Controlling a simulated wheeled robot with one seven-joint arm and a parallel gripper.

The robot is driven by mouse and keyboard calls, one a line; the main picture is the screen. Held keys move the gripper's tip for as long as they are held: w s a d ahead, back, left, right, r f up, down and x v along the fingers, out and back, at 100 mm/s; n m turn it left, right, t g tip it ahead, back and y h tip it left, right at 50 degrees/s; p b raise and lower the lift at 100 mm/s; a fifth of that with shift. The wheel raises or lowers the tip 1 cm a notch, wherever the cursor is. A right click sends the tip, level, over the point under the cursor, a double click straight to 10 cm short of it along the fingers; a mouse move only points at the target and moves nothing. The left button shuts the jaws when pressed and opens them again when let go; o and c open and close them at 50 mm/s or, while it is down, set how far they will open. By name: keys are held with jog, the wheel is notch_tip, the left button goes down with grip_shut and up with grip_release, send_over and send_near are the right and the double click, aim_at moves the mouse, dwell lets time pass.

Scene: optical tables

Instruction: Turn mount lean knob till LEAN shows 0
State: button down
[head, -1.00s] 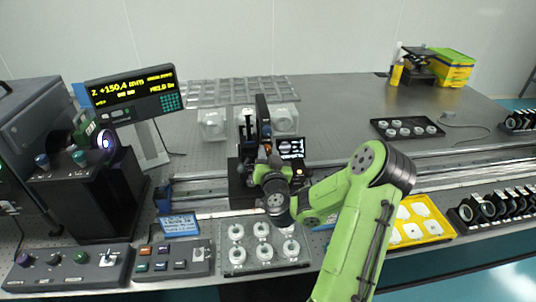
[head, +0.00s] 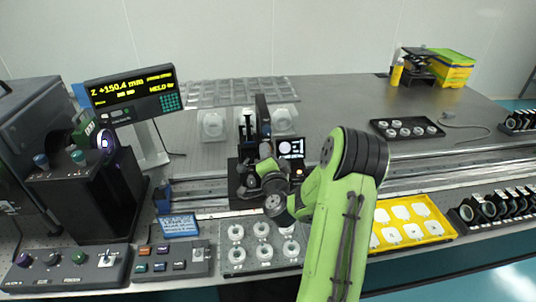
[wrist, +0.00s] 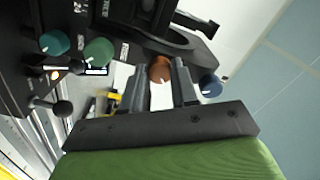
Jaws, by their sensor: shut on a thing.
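The mount (head: 248,160) is a black upright device on the rail in the head view. A small screen (head: 291,148) on its right shows pale round shapes; I cannot read a LEAN value. In the wrist view, my gripper (wrist: 160,76) is shut on an orange-brown knob (wrist: 160,68), which sits between the fingertips. No knob label is readable. A blue knob (wrist: 211,86) is just right of the fingers. Two green knobs (wrist: 98,51) and a black ball lever (wrist: 63,108) are to the left. In the head view my wrist hides the fingertips.
A clear tray of round parts (head: 262,268) lies in front of the mount. A yellow tray (head: 437,232) is at right. The control panel (head: 172,262) and a readout (head: 133,93) showing Z +150.4 mm are at left.

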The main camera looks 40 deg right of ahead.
jog(key=shift+m, duration=1)
jog(key=c, duration=0.9)
grip_release()
jog(key=shift+o, duration=0.2)
